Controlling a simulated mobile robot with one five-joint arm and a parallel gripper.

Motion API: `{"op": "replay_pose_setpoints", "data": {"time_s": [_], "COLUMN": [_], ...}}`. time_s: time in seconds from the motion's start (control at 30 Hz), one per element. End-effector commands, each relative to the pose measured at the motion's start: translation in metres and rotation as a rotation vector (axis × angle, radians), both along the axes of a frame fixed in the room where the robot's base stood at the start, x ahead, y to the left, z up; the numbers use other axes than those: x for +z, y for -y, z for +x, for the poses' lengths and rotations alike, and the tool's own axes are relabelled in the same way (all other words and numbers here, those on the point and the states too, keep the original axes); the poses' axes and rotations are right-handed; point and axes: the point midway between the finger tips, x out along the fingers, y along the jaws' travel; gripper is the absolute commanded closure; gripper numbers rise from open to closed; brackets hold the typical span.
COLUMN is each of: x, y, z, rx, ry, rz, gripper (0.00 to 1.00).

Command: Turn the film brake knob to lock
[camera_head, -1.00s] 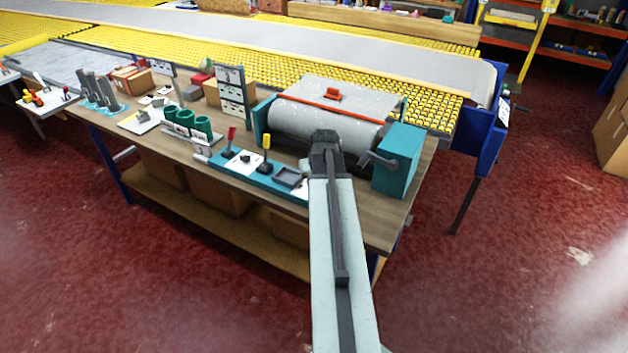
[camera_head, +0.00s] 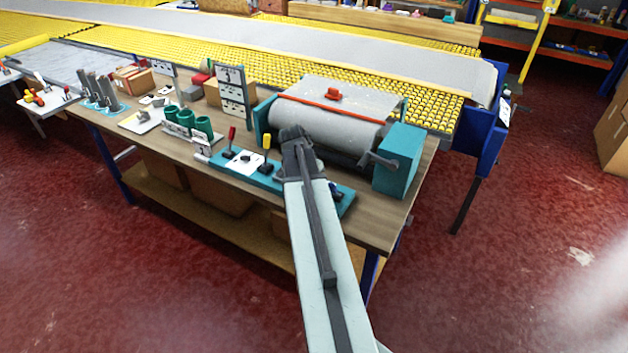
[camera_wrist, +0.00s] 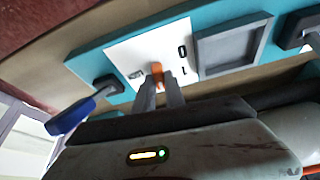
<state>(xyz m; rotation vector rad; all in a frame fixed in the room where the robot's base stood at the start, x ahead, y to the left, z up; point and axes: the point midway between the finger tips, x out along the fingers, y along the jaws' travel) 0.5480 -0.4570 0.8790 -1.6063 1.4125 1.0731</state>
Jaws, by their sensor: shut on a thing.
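In the wrist view a knob with an orange top (camera_wrist: 157,70) sits on a white plate (camera_wrist: 124,56) on the teal panel. My gripper (camera_wrist: 160,86) is shut on it, with one finger on each side. The plate carries 0 and I marks beside the knob and a small dark mark on its other side that I cannot read. I cannot tell which mark the knob points at. In the head view my arm hides the knob and the fingertips; my wrist is over the teal panel (camera_head: 215,160).
A blue-handled lever (camera_wrist: 72,116) stands close beside my gripper. A square dark tray (camera_wrist: 230,47) is on the knob's other side. A yellow lever (camera_head: 266,143) and a red lever (camera_head: 231,134) stand left of my arm. The large roller (camera_head: 330,120) lies behind.

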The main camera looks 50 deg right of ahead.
Motion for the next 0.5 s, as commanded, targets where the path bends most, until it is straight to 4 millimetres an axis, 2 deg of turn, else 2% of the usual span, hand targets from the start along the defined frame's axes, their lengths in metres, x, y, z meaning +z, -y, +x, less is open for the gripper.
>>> {"op": "replay_pose_setpoints", "data": {"time_s": [0.5], "x": [-0.0008], "y": [-0.0020], "z": [0.0068], "rx": [-0.488], "ry": [0.001], "rz": [0.007], "gripper": [1.00]}}
